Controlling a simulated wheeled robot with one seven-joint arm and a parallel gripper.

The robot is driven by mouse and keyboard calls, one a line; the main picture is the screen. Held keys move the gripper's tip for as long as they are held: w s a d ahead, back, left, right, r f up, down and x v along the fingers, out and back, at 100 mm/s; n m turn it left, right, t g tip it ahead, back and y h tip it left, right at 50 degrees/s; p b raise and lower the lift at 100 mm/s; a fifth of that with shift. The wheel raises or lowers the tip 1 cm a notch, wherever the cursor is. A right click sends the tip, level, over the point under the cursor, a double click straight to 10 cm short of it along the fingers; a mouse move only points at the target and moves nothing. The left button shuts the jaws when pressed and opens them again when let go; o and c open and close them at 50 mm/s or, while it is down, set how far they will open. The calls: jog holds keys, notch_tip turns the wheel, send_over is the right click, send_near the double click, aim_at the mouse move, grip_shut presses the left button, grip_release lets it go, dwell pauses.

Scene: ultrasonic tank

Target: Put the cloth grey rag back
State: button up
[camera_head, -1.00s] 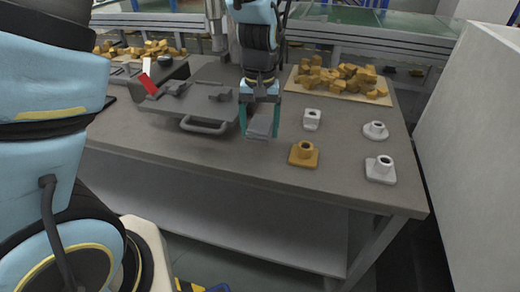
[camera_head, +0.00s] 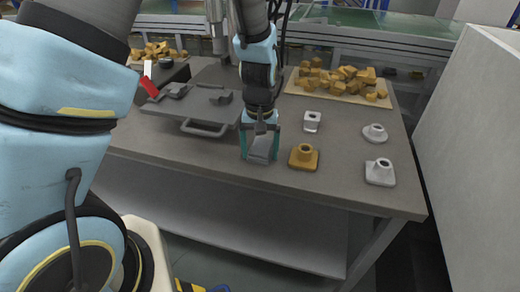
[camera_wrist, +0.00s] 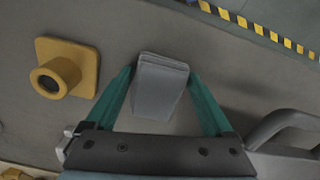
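The grey rag (camera_wrist: 161,88) is a small, folded, light grey block in the wrist view. My gripper (camera_head: 261,158) has teal fingers, one on each side of the rag, and they appear closed on its edges. In the head view the rag (camera_head: 262,150) shows between the fingertips, close to the front edge of the grey table (camera_head: 215,160). I cannot tell whether its underside touches the table.
An orange flanged part (camera_head: 304,157) stands just right of my gripper, with white parts (camera_head: 380,172) further right. A grey lid with a handle (camera_head: 205,128) lies to the left. Orange blocks (camera_head: 345,80) fill a board behind.

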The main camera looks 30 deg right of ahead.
aim_at(260, 151)
jog(key=shift+o, duration=0.8)
notch_tip(260, 151, up, 12)
jog(key=b, duration=0.2)
jog(key=w+a+n, duration=0.1)
jog(key=w+a, duration=0.2)
jog(key=a, duration=0.4)
jog(key=w+a+n, duration=0.1)
jog(key=w+a, duration=0.2)
jog(key=a, duration=0.4)
jog(key=s+a+n+t, duration=0.1)
jog(key=a+n, duration=0.2)
jog(key=a, duration=1.4)
jog(key=shift+s+a+f+t, duration=0.15)
jog(key=shift+s+f+t, duration=0.1)
jog(key=shift+s+t, duration=0.05)
